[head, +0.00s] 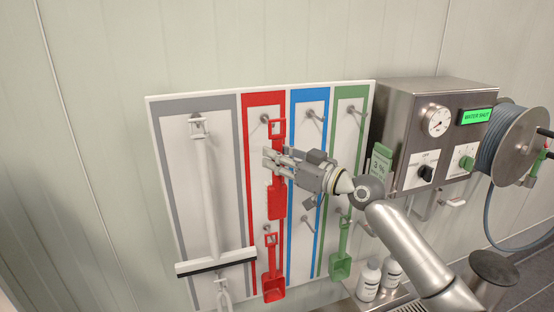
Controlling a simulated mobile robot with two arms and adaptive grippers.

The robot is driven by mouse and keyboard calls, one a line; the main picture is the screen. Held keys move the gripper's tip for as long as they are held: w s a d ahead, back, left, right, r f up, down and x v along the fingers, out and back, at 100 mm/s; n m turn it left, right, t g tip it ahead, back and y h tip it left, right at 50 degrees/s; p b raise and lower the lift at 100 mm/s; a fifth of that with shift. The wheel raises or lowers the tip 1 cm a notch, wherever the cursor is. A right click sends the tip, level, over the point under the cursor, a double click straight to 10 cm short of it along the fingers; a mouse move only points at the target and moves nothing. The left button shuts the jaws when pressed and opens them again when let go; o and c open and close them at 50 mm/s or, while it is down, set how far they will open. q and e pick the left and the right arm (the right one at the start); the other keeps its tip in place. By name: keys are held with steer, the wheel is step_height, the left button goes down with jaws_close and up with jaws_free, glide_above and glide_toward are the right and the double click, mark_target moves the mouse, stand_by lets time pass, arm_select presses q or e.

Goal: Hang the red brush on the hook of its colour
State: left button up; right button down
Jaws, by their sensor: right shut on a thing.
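The red brush (276,202) is upright in front of the red-framed strip of the wall board. Its square handle loop (277,128) is at the top and its wide head at the bottom. My right gripper (269,157) comes in from the right and is shut on the brush's handle, below the loop. The upper hook of the red strip (264,118) shows just left of the loop. I cannot tell whether the loop is around this hook or in front of it. My left gripper is not in view.
A red scoop (273,287) hangs below the brush. The blue strip's upper hook (310,114) is bare. A steel control box (408,120) juts out at right; white bottles (369,279) stand below.

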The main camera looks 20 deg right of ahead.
stand_by(0.3)
steer(key=shift+w+b, duration=0.7)
steer(key=shift+w, duration=0.25)
steer(key=shift+w+a+b, duration=0.1)
steer(key=shift+w+b, duration=1.35)
steer(key=shift+w, duration=0.35)
steer(key=shift+f+b, duration=0.8)
steer(key=shift+b, duration=0.1)
steer(key=c, duration=1.2)
jaws_free()
steer(key=shift+f, duration=0.1)
